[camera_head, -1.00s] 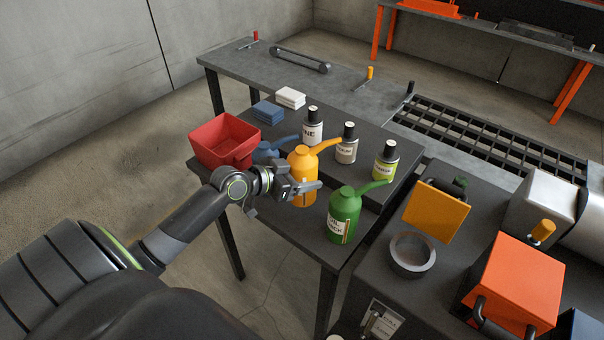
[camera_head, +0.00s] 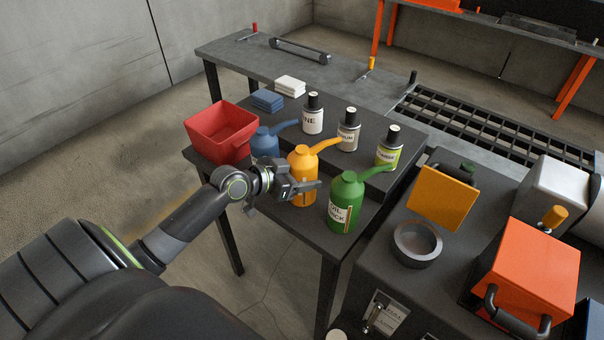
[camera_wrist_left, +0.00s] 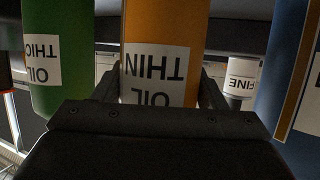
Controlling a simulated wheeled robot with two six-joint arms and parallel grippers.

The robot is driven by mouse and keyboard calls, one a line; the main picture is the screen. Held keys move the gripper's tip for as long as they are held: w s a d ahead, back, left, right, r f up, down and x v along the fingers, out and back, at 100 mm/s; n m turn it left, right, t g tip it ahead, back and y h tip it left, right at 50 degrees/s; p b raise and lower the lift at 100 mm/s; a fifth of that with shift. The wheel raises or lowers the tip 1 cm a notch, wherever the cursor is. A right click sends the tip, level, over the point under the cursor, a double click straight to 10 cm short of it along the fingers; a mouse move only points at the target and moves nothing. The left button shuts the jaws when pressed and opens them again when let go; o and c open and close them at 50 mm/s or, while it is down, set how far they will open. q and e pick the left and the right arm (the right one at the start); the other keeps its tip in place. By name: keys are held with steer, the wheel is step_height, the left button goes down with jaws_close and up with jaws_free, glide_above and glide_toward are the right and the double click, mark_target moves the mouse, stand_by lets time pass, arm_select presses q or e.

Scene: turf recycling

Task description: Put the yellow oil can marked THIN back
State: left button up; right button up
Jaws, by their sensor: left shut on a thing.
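The yellow oil can (camera_head: 302,163) stands upright on the dark table between the blue can and the green can, its spout toward the upper right. In the left wrist view its label reads OIL THIN upside down, and the can (camera_wrist_left: 165,28) sits between my fingers. My left gripper (camera_head: 306,188) is shut on its body from the front left. The gripper hides part of the can's lower side, so I cannot tell whether its base touches the table. My right gripper is not in view.
The green can (camera_head: 344,203) marked OIL THICK stands close on the right. The blue can (camera_head: 265,143) and red bin (camera_head: 221,133) are on the left. Several bottles, such as the FINE bottle (camera_head: 313,116), stand on the raised shelf behind. An orange box (camera_head: 532,265) is at right.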

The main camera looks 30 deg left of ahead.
arm_select(q)
steer(key=shift+f, duration=0.2)
steer(key=o, duration=1.7)
steer(key=shift+s, duration=0.1)
steer(key=shift+s+a+r+b, duration=0.15)
steer(key=shift+s+a+b, duration=0.15)
steer(key=shift+s, duration=0.15)
steer(key=shift+p+v, duration=1.7)
steer(key=shift+v, duration=6.4)
steer(key=shift+d+r, duration=0.1)
